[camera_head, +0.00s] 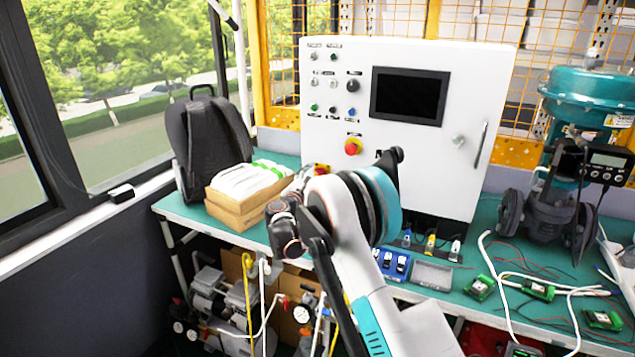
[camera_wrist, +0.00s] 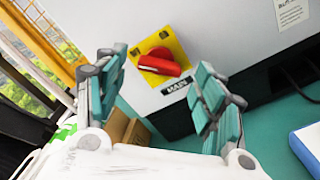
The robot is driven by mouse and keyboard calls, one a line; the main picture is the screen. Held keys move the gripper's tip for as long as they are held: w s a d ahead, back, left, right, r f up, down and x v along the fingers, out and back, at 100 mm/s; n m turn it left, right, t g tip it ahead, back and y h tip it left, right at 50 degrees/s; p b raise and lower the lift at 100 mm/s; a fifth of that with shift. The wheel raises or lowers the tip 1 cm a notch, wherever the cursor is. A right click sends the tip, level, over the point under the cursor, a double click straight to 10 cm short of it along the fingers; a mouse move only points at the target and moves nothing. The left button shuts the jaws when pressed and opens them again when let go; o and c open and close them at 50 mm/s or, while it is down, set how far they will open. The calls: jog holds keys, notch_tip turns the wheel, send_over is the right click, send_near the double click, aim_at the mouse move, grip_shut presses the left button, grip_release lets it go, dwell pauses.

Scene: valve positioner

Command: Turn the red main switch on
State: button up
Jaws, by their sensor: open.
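The red main switch (camera_wrist: 162,66) sits on a yellow square plate on the pale cabinet, above a dark label (camera_wrist: 174,87) that seems to read MAIN. Its bar handle lies roughly crosswise in the wrist view. In the head view the switch (camera_head: 320,169) shows low on the cabinet's left side, partly covered by my arm. My gripper (camera_wrist: 158,66) is open, its teal-padded fingers apart on the left and right of the switch in the wrist view. The switch appears beyond the fingertips, and I see no contact. In the head view the fingers are mostly hidden behind my arm.
The cabinet (camera_head: 340,200) carries a red emergency button (camera_head: 352,146), several small buttons, a dark screen (camera_head: 409,95) and a handle (camera_head: 481,144). A cardboard box (camera_head: 235,217) and a black backpack (camera_head: 207,145) stand left on the green bench. Circuit boards and cables lie right.

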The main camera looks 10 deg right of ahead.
jog(key=shift+x, duration=1.1)
jog(key=c, duration=1.1)
jog(key=shift+o, duration=0.2)
